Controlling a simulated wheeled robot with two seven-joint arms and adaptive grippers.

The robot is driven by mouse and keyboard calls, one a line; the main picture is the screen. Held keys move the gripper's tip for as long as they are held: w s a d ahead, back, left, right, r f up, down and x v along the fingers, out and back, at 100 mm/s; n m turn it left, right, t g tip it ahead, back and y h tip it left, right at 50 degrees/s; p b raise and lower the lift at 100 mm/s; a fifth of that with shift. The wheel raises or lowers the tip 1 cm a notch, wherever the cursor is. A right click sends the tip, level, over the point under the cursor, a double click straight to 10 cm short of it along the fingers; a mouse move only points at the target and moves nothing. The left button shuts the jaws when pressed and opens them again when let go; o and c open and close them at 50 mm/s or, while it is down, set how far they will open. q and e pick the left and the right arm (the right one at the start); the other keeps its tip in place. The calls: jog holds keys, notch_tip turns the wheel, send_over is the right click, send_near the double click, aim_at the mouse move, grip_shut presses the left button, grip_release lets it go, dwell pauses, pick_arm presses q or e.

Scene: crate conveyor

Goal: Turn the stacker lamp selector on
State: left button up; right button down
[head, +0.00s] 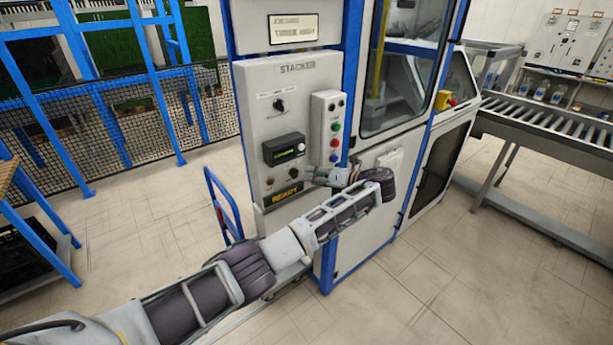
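The grey stacker panel (252,88), headed "STACKER", stands upright on the machine's front. A black selector knob (279,105) sits at its upper part under a small unreadable label. Another dark knob (294,173) sits low, below the display. I cannot tell from the lettering which knob is the lamp selector. A dark sign (286,195) with yellow "READY" letters is at the bottom. My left gripper (312,176) is just right of the lower knob, its fingers pointing left. Contact and finger opening are too small to tell. My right gripper is out of view.
A blue cart handle (222,200) is left of the machine. A roller conveyor (545,122) stands at right. The floor between is clear.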

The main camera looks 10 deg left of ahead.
pick_arm(q)
jog(key=shift+v, duration=2.7)
jog(key=shift+f, duration=0.1)
